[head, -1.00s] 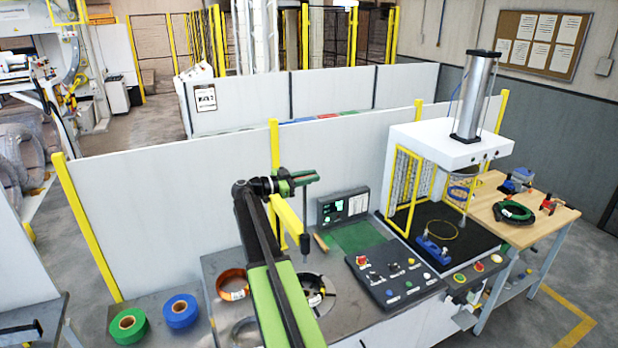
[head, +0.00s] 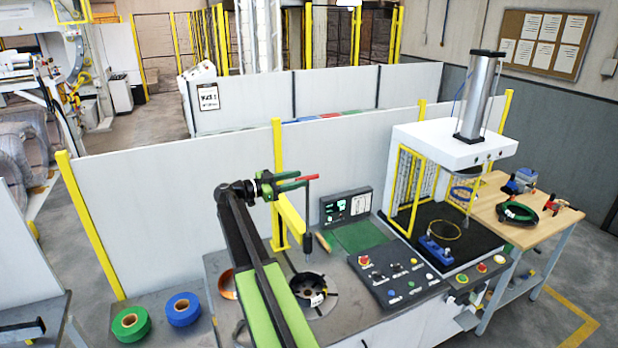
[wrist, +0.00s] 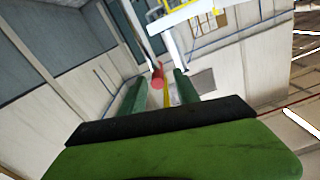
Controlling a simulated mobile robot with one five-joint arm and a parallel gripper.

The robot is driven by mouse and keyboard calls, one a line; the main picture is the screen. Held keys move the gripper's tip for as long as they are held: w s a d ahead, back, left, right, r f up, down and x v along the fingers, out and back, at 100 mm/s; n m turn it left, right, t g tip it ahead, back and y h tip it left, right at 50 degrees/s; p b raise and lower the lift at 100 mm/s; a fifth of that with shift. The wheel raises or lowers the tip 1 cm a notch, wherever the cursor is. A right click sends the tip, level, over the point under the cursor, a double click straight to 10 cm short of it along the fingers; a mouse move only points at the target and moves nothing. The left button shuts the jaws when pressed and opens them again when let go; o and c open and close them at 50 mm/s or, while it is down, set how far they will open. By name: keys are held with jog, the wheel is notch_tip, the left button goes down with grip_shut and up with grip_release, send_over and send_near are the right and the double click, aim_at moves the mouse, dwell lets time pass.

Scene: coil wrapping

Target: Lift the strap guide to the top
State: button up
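The strap guide appears to be the slim upright rod (head: 308,212) with a dark lower end, beside a yellow slanted arm (head: 291,216) on a yellow post. A red handle (head: 308,178) sits at the rod's top. My gripper (head: 297,181) is just left of the handle, with its green fingers pointing at it. In the wrist view my gripper (wrist: 165,80) has its two green fingers apart, and the red handle (wrist: 157,74) shows between their tips. Neither finger visibly clamps it. I cannot tell how deep the handle sits between the fingers.
Below the rod is a round black turntable (head: 314,290). A control panel (head: 398,275) and the press (head: 455,150) stand to the right. Green tape (head: 130,324) and blue tape (head: 182,309) lie at left. A white partition (head: 170,210) stands behind.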

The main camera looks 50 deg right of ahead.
jog(key=v, duration=1.1)
jog(key=s+a+f+n+t+y+b, duration=0.25)
jog(key=a+f+b, duration=0.45)
jog(key=f, duration=0.5)
jog(key=s+a+f+n+t+y+b, duration=0.1)
jog(key=s+a+f+n+y+b, duration=0.15)
jog(key=a+f+b, duration=0.7)
jog(key=s+a+f+n+t+y+b, duration=0.1)
jog(key=a+f+n+t+y+b, duration=0.25)
jog(key=f, duration=1.15)
jog(key=s+a+f+n+y+b, duration=0.1)
jog(key=s+a+f+n+y, duration=0.1)
jog(key=a+n, duration=0.3)
jog(key=s+a+f+n+y+b, duration=0.1)
jog(key=s+a+f+n+y, duration=0.2)
jog(key=a, duration=0.6)
jog(key=s+a+f+n+y+b, duration=0.1)
jog(key=s+a+f+n+y, duration=0.2)
jog(key=a+f+n, duration=0.3)
jog(key=shift+a+n+b, duration=0.3)
jog(key=shift+a+n, duration=0.5)
jog(key=shift+n, duration=0.25)
